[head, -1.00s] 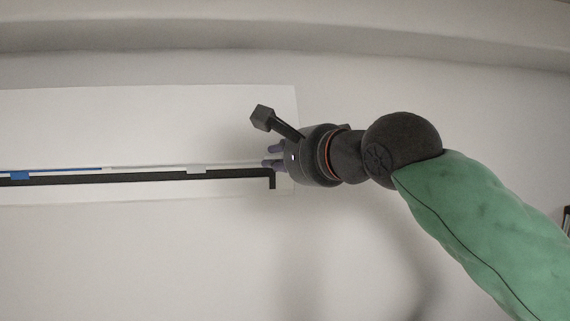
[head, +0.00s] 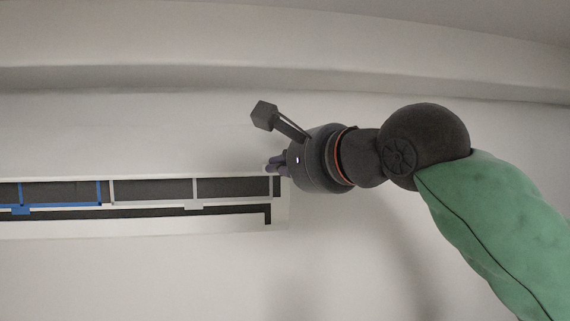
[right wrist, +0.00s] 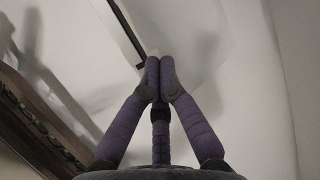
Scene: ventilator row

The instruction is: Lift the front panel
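The front panel (head: 150,177) belongs to a long white wall unit at the left of the head view. Its lower edge is raised, and dark openings show below it. Much of its face blends with the pale wall. My right gripper (head: 271,168) is at the right end of this edge. Its purple fingers are bunched together, and in the right wrist view (right wrist: 159,68) their tips meet near the unit's white surface. I see nothing clearly pinched between them; exact contact is unclear. My left gripper is out of view.
Inside the unit are a blue-framed filter (head: 60,205) at the left and white-framed dark sections (head: 152,190) beside it. A black slot (head: 230,212) runs below. A curved ceiling moulding (head: 200,75) lies above. The wall below the unit is clear.

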